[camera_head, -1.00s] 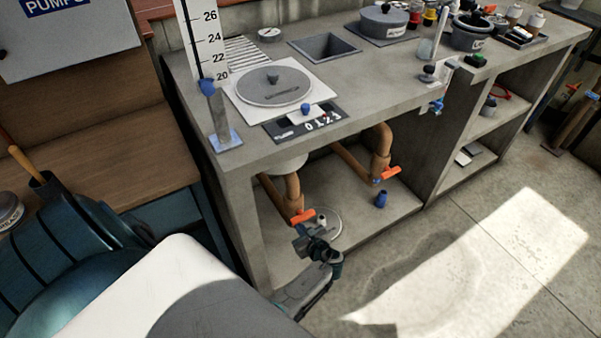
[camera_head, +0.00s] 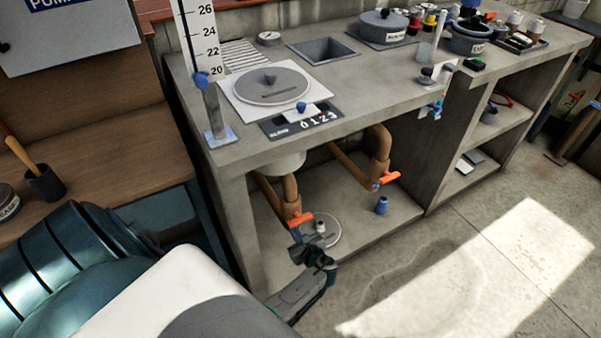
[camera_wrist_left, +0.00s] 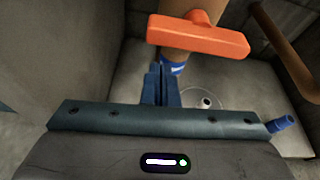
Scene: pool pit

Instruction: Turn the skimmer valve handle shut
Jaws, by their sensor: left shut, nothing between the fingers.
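Two orange valve handles sit on brown pipes under the counter, a nearer left one (camera_head: 299,220) and a farther right one (camera_head: 386,179). I cannot read which is the skimmer valve. My left gripper (camera_head: 296,239) is just below and in front of the left handle. In the left wrist view an orange handle (camera_wrist_left: 198,38) lies across its pipe, level and slightly tilted. The left gripper's fingers (camera_wrist_left: 161,84) are shut and empty, pointing toward the pipe below the handle, with no contact evident. My right gripper is out of view.
The left handle is in a concrete bay beneath the counter (camera_head: 235,160). A round floor lid (camera_head: 326,229) and a blue cup-like piece (camera_head: 381,205) lie inside. Open floor lies to the right.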

